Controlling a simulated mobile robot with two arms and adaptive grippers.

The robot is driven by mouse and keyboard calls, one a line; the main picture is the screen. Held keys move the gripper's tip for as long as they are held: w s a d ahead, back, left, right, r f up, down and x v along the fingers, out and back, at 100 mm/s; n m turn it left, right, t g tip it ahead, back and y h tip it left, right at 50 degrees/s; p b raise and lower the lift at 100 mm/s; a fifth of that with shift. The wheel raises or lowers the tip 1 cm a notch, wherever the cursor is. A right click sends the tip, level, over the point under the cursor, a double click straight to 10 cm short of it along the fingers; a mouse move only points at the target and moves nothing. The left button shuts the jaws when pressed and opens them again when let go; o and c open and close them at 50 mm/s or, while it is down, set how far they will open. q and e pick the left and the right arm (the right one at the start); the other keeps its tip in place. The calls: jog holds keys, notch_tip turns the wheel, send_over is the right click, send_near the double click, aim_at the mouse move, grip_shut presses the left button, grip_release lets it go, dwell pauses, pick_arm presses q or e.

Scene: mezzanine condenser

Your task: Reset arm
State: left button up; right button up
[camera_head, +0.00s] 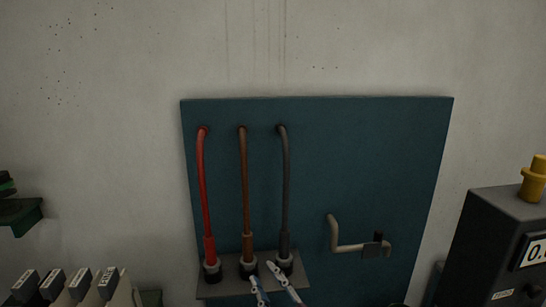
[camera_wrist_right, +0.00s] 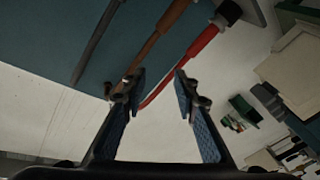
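My right gripper (camera_head: 262,273) is at the bottom of the head view, in front of the grey shelf below the brown and dark cables. In the right wrist view its two blue-padded fingers (camera_wrist_right: 160,80) are spread apart with nothing held between them. A red cable (camera_head: 206,190), a brown cable (camera_head: 246,190) and a dark grey cable (camera_head: 286,190) hang on the teal panel (camera_head: 350,150), their lower ends in sockets on the grey shelf (camera_head: 222,287). The red cable (camera_wrist_right: 195,47) passes beyond the fingers in the wrist view. My left gripper does not show.
A bent handle (camera_head: 345,247) sticks out from the panel, right of the cables. A dark box with a display (camera_head: 490,245) stands at the right. Labelled blocks (camera_head: 80,285) stand at lower left, below a green bracket (camera_head: 22,215). The wall above is bare.

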jog(key=s+d+f+m+g+h, duration=0.7)
jog(key=s+d+f, duration=0.5)
jog(key=d+f, duration=0.35)
jog(key=s+d+f+m+g, duration=0.2)
jog(key=s+d+f+g, duration=0.15)
jog(key=s, duration=0.65)
jog(key=s+d+f+m+g, duration=0.1)
jog(key=s+d+f+g, duration=0.25)
jog(key=s, duration=0.65)
notch_tip(320, 180, down, 37)
jog(key=s+b, duration=0.2)
jog(key=b, duration=1)
jog(key=s+f+b, duration=0.3)
jog(key=s+f, duration=0.3)
jog(key=f, duration=0.3)
jog(key=s+d+f+g+b, duration=0.1)
jog(key=s+f+b, duration=0.2)
jog(key=f, duration=0.6)
jog(key=s+d+f+b, duration=0.1)
jog(key=s+f+b, duration=0.3)
jog(key=s+f, duration=0.4)
notch_tip(320, 180, down, 2)
jog(key=shift+s+d+g+h, duration=0.25)
jog(key=shift+s+g+h, duration=0.1)
jog(key=shift+g+h, duration=0.05)
